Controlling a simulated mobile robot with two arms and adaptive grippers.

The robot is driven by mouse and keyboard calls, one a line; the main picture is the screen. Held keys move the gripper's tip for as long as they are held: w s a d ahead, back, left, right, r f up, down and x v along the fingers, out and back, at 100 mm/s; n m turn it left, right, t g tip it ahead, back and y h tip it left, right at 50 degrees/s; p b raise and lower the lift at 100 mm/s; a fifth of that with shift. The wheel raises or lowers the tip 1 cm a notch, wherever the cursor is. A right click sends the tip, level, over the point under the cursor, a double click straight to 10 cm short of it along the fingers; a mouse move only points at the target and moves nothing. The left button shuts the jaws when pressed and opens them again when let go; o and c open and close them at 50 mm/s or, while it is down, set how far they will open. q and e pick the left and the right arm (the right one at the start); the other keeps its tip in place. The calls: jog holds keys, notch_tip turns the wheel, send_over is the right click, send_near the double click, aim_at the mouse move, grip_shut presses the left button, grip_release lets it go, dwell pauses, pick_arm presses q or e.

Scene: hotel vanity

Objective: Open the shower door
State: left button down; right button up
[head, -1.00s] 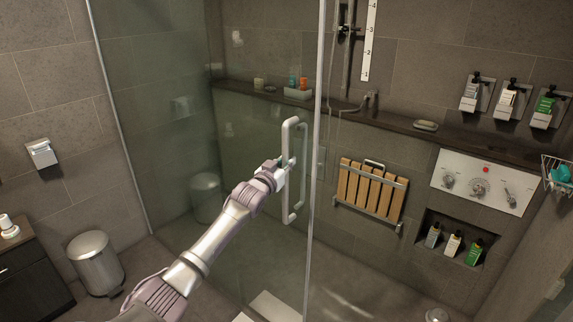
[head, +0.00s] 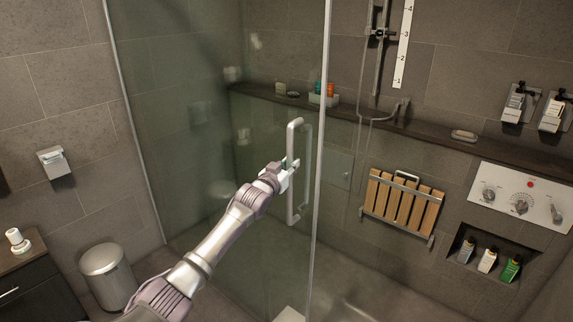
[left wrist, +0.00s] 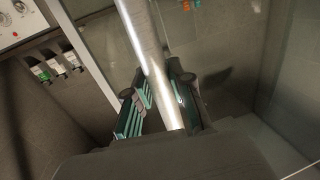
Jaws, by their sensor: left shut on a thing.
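The glass shower door (head: 225,130) stands in the middle of the head view, with a metal edge strip on its right side. Its vertical silver handle (head: 293,135) is a long bar near that edge. My left gripper (head: 288,168) is shut on the handle at about mid-height. In the left wrist view the handle bar (left wrist: 152,60) runs between the two green-padded fingers of the left gripper (left wrist: 160,100). To the right of the door's edge the shower interior shows without glass in front. My right gripper is in neither view.
Inside the shower are a folded wooden seat (head: 402,202), a control panel (head: 522,196), a niche with bottles (head: 487,260) and a dark ledge (head: 420,130). A metal bin (head: 107,272) and a dark cabinet (head: 38,285) stand at the left.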

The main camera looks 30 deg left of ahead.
pick_arm(q)
jog(key=shift+s+d+f, duration=0.1)
jog(key=shift+d+f, duration=0.15)
jog(key=shift+d, duration=0.75)
jog(key=c, duration=1.3)
grip_release()
jog(key=shift+d+r, duration=0.15)
jog(key=shift+d, duration=0.05)
jog(key=shift+o, duration=1.3)
jog(key=shift+a, duration=0.4)
jog(key=shift+a+r, duration=0.1)
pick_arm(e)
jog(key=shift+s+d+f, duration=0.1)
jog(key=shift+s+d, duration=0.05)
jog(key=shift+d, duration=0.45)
